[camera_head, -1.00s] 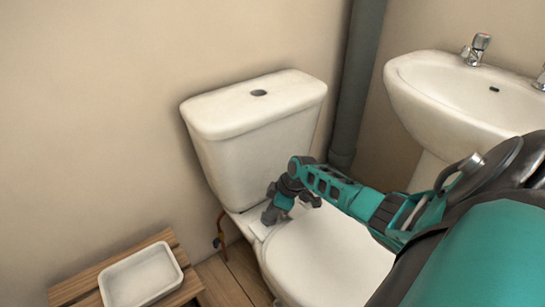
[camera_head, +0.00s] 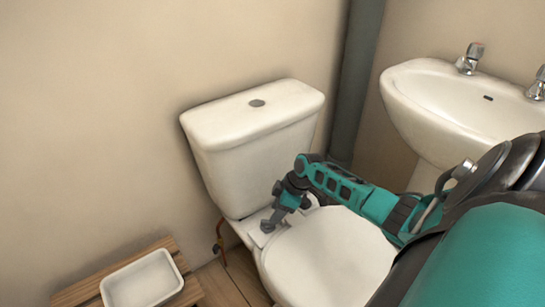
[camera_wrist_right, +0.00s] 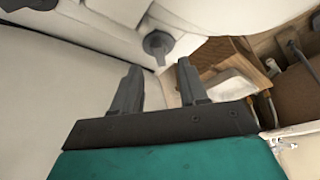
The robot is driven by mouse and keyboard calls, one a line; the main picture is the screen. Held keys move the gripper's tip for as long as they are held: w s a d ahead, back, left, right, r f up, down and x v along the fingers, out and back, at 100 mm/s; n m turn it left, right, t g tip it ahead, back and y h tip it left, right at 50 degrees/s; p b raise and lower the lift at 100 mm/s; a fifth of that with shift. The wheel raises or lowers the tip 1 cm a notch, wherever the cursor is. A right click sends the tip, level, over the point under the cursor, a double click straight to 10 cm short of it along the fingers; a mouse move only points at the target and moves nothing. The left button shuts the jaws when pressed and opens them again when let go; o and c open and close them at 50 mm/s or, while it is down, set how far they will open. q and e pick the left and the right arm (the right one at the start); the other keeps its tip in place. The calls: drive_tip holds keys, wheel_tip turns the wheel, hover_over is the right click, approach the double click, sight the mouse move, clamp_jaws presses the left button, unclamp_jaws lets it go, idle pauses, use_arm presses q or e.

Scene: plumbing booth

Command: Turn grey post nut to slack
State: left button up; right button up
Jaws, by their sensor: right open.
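A dark grey, round nut with a lug (camera_wrist_right: 157,43) shows in the right wrist view on the white porcelain between the toilet lid and the cistern. My right gripper (camera_wrist_right: 158,75) is open and empty, its two fingers pointing toward the nut. The nut lies just beyond the fingertips, nearly in line with the gap between them, and apart from them. In the head view my right gripper (camera_head: 274,217) is low at the back of the toilet, in front of the cistern (camera_head: 255,160); I cannot pick out the nut there. My left gripper is not in view.
The closed toilet lid (camera_head: 330,262) lies beside my right forearm. A copper pipe with a valve (camera_head: 218,240) runs left of the toilet. A wooden crate (camera_head: 75,291) holds a white tray (camera_head: 142,279). A basin (camera_head: 440,100) and grey pipe (camera_head: 355,85) stand right.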

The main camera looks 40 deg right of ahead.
use_arm(q)
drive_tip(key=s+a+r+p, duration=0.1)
drive_tip(key=p, duration=0.1)
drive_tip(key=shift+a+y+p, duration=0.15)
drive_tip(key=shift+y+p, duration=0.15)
use_arm(e)
drive_tip(key=v, duration=0.8)
drive_tip(key=shift+s, duration=0.1)
